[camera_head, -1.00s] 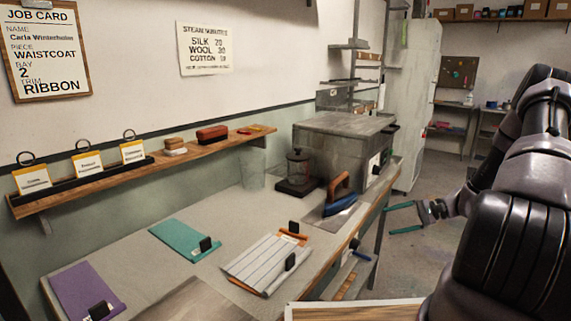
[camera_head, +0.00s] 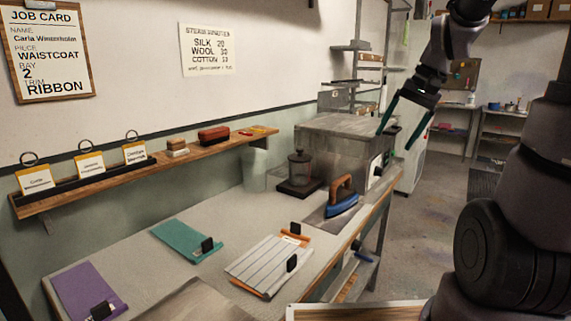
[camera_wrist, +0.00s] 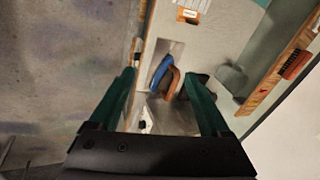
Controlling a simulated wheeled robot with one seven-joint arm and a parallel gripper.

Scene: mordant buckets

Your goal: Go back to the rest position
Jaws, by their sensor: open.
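My gripper (camera_head: 398,130) is raised at the right of the head view, its two green fingers spread and pointing down with nothing between them. It hangs above the floor side of the bench, near the grey metal box. In the wrist view, the open fingers (camera_wrist: 160,100) frame the bench far below. The blue iron with a brown handle (camera_head: 342,197) stands on a metal plate on the bench, apart from my gripper; it also shows in the wrist view (camera_wrist: 161,72).
The bench (camera_head: 215,282) holds purple, teal (camera_head: 180,240) and striped cloth pieces (camera_head: 262,266) with black clips. A wall shelf (camera_head: 75,190) holds cards and brushes. The floor (camera_head: 420,240) at right is open.

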